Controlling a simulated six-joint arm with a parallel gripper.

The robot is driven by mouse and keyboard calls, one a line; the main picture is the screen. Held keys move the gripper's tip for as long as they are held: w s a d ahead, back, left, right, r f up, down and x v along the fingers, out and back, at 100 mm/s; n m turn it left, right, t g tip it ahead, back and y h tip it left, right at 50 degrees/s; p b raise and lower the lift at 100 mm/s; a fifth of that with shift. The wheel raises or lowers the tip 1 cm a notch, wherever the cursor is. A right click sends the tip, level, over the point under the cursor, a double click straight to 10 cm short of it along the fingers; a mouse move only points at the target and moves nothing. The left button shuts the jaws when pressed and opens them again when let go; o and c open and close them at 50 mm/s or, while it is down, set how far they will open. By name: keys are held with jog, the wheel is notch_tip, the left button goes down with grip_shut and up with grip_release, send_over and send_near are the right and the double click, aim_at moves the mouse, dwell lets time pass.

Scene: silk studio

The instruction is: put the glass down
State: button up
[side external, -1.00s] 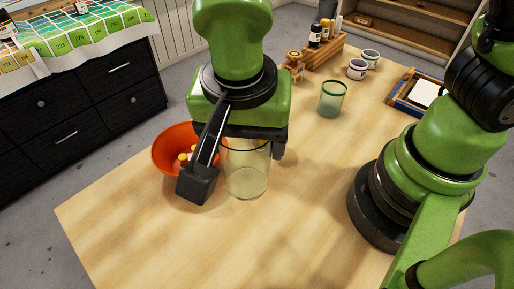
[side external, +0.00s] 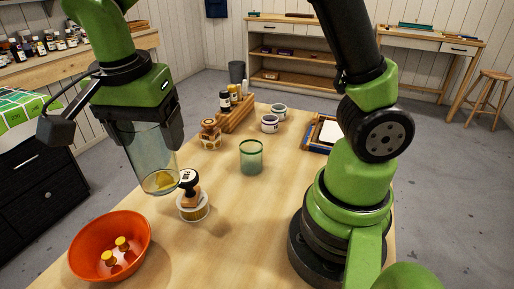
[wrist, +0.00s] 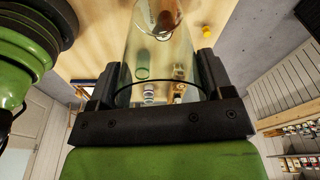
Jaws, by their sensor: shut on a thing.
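A tall clear glass (side external: 148,150) hangs in the air at the left of the side view, tilted a little. My gripper (side external: 145,122) is shut on its upper part. Its lower end looks yellowish and is above the table, just left of a stamp's black knob in the picture. In the wrist view the glass (wrist: 160,58) lies between the fingers, and the tabletop shows through it. A shorter green-rimmed glass (side external: 251,158) stands upright on the table (side external: 235,225), apart from my gripper.
An orange bowl (side external: 135,243) with yellow-topped pieces is at front left. A wooden bottle rack (side external: 236,116), two cups and a framed tray are farther back. The front middle is clear.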

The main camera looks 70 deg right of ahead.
jog(key=w+d+m+g, duration=0.15)
jog(key=d+m, duration=0.25)
jog(key=d, duration=0.9)
jog(key=w+d+m, duration=0.2)
jog(key=d+m, duration=0.2)
jog(key=d, duration=0.8)
jog(key=s+d+m, duration=0.4)
jog(key=s+d, duration=0.2)
jog(key=d, duration=0.5)
jog(key=shift+y, duration=0.3)
jog(key=shift+w+a+f, duration=0.1)
jog(key=shift+f, duration=3.75)
jog(key=shift+w+a+f, duration=0.1)
jog(key=shift+f, duration=3.7)
jog(key=o, duration=1)
jog(key=shift+f, duration=0.15)
jog(key=shift+o, duration=0.2)
